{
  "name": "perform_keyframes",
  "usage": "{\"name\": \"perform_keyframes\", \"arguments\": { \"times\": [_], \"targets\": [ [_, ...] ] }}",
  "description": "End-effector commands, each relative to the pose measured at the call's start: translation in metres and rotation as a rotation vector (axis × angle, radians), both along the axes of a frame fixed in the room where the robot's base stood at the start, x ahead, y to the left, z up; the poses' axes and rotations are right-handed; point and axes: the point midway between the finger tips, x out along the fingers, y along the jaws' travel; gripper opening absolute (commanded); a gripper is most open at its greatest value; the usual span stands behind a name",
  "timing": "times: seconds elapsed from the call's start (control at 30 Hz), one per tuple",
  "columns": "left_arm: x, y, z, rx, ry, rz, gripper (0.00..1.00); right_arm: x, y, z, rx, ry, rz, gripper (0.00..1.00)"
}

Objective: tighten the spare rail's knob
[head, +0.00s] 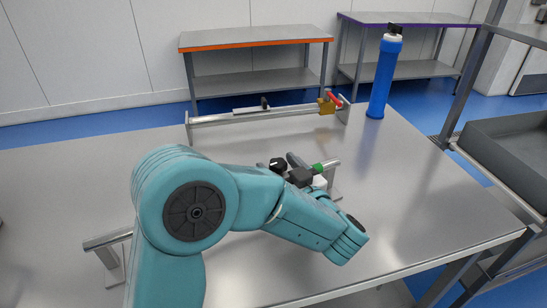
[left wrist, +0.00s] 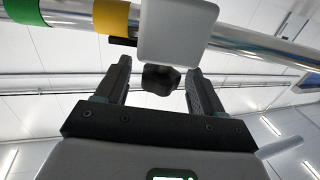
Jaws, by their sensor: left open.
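The near rail (head: 108,239) runs across the table, mostly hidden behind my left arm; a green band (head: 319,168) shows near its right end. In the left wrist view a metal rail (left wrist: 245,42) with green and yellow bands carries a pale grey block (left wrist: 178,32). A black lobed knob (left wrist: 160,80) sits at the block's lower edge. My left gripper (left wrist: 159,68) is open, with one finger on each side of the knob and a visible gap to each. In the head view the left gripper (head: 296,170) is at the near rail, partly hidden. My right gripper is not in view.
A blue cylinder (head: 384,75) stands upright at the back right. A grey tub (head: 515,150) is beyond the right edge. The table's right part is clear.

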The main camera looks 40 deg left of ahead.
Motion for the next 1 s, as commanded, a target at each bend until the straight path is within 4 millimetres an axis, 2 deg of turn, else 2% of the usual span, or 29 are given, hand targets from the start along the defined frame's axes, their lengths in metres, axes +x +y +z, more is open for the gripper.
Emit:
{"name": "perform_keyframes", "arguments": {
  "times": [0.03, 0.2, 0.5, 0.53, 0.67, 0.7, 1.0],
  "targets": [
    [0.003, 0.008, 0.001, 0.0, -0.001, 0.005, 0.68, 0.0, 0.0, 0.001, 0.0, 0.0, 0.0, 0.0],
    [0.01, 0.023, 0.0, -0.001, -0.002, 0.002, 0.68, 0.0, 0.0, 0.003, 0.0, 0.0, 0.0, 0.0],
    [0.013, 0.027, 0.0, -0.001, -0.002, 0.0, 0.68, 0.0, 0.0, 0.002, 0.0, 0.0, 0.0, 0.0],
    [0.013, 0.027, 0.0, -0.001, -0.002, 0.0, 0.65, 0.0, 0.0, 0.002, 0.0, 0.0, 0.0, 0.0],
    [0.013, 0.026, 0.0, -0.001, -0.002, 0.0, 0.23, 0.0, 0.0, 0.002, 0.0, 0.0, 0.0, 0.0],
    [0.013, 0.026, 0.0, -0.001, -0.002, 0.0, 0.16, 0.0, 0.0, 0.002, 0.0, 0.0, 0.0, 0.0],
    [0.012, 0.027, 0.001, 0.0, -0.002, -0.026, 0.16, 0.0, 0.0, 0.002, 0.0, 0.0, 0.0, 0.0]
  ]
}}
